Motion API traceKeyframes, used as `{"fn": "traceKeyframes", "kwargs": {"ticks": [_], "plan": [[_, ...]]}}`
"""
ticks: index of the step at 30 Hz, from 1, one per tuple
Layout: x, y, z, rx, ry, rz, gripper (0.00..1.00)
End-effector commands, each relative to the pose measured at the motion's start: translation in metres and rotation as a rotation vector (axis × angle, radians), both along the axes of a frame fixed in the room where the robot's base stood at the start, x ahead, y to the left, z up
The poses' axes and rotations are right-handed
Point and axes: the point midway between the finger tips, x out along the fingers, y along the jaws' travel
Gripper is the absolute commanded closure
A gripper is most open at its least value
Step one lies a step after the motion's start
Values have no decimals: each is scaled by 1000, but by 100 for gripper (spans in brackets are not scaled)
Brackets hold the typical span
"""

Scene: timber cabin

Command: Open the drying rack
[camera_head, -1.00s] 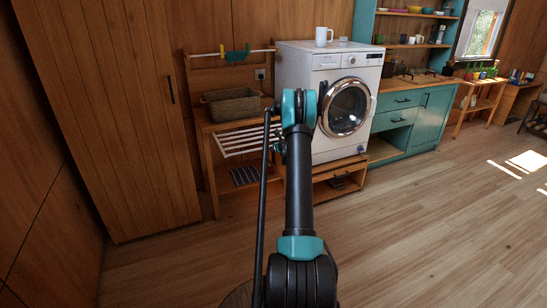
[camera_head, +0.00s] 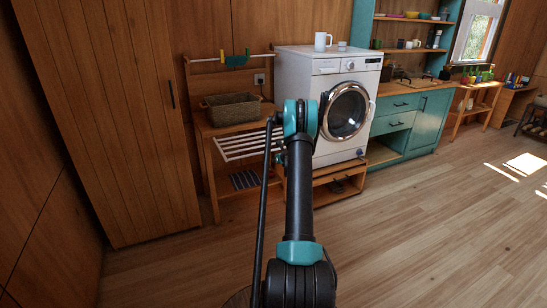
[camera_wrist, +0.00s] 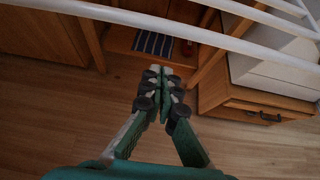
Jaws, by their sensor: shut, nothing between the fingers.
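The drying rack (camera_head: 242,145) is a set of white bars that juts out from a wooden stand, below the basket, left of the washing machine. In the wrist view its white bars (camera_wrist: 205,36) cross the top of the picture. My gripper (camera_wrist: 160,74) is shut and empty, with its fingertips pointing toward the stand. In the picture the fingertips lie just below the nearest long bar, and no contact shows. In the head view my own arm hides most of the gripper and the rack's right end.
The washing machine (camera_head: 323,68) stands close on the right, on a wooden base (camera_head: 325,197). A wicker basket (camera_head: 232,111) sits on the stand's top. A striped mat (camera_head: 244,180) lies on its lower shelf. A tall wooden cabinet (camera_head: 110,120) is on the left. Open floor (camera_head: 430,220) lies to the right.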

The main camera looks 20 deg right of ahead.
Motion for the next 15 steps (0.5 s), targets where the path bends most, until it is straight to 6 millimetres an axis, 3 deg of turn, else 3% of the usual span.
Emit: {"fn": "traceKeyframes", "kwargs": {"ticks": [15], "plan": [[-65, -3, 48, 0, 2, -1, 100]]}}
